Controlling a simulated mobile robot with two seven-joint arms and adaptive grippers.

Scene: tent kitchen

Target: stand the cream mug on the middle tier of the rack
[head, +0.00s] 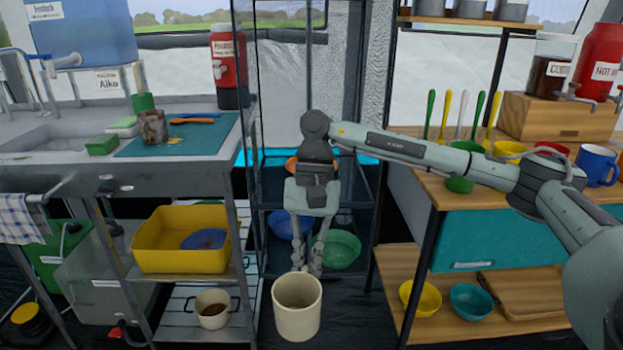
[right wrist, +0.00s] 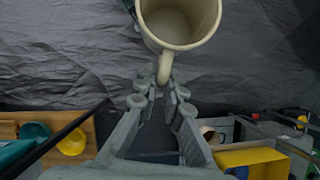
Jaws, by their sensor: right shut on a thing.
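The cream mug (head: 298,308) hangs low in front of the dark rack (head: 262,207) in the head view. It also shows at the top of the right wrist view (right wrist: 180,20), its open mouth visible and seemingly empty. My right gripper (head: 312,268) points down and is shut on the mug's handle; the handle lies between the fingertips (right wrist: 164,85) in the wrist view. The rack stands behind the gripper. A blue bowl (head: 283,224) and a green bowl (head: 341,250) sit on a lower tier. My arm hides part of the rack. My left gripper is not in view.
An orange thing (head: 292,165) sits on a higher tier, partly hidden. A sink counter (head: 60,165) with a yellow tub (head: 182,262) below stands left. A wooden shelf unit (head: 445,195) with cups and bowls stands close on the right. Dark floor lies between.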

